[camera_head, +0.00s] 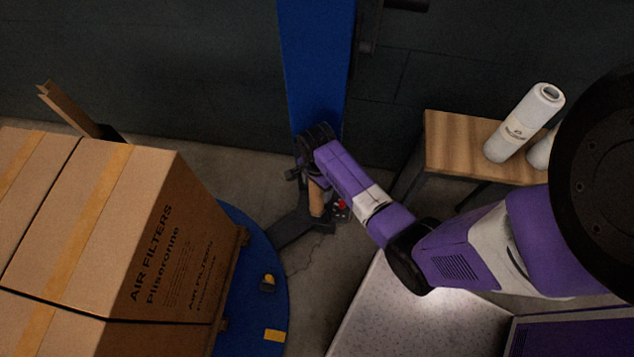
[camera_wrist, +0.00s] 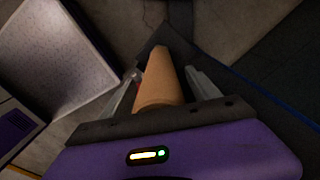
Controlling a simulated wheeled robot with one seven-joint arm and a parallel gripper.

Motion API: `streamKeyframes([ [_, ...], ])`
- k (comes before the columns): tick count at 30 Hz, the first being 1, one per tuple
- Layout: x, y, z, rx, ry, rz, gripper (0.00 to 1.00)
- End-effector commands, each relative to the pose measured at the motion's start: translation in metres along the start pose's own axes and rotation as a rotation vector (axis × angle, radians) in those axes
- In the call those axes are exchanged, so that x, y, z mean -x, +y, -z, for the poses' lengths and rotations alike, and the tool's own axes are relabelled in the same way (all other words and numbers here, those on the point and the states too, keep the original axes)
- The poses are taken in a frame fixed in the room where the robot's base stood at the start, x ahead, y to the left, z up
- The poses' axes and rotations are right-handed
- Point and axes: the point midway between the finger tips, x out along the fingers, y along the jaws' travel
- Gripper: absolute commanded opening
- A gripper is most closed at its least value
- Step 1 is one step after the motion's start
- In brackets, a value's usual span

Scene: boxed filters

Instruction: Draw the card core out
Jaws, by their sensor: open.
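The card core (camera_head: 316,198) is a brown tube standing low at the foot of the blue column. In the wrist view the card core (camera_wrist: 160,80) lies between the two fingers, its near end close to the gripper's palm. My gripper (camera_head: 305,182) is at the core, with its fingers partly hidden behind my wrist. In the wrist view my gripper (camera_wrist: 165,88) has one grey finger on each side of the core. The jaws are open; whether a finger touches the core cannot be told. The core's lower end is hidden by a dark base (camera_head: 302,228).
The blue column (camera_head: 315,65) rises directly behind my gripper. Boxes marked AIR FILTERS (camera_head: 110,225) stand on a pallet over a blue round plate (camera_head: 262,300) at left. A wooden bench (camera_head: 460,150) with white rolls (camera_head: 524,123) is at right. A red button (camera_head: 341,204) is beside the core.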

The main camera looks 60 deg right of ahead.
Motion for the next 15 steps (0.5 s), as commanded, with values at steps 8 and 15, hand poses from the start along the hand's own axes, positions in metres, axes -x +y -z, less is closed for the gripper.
streamKeyframes([
  [8, -0.0004, -0.0003, 0.0001, 0.000, 0.000, 0.001, 0.64],
  [15, -0.0003, -0.0002, 0.0001, 0.000, 0.000, 0.001, 0.17],
])
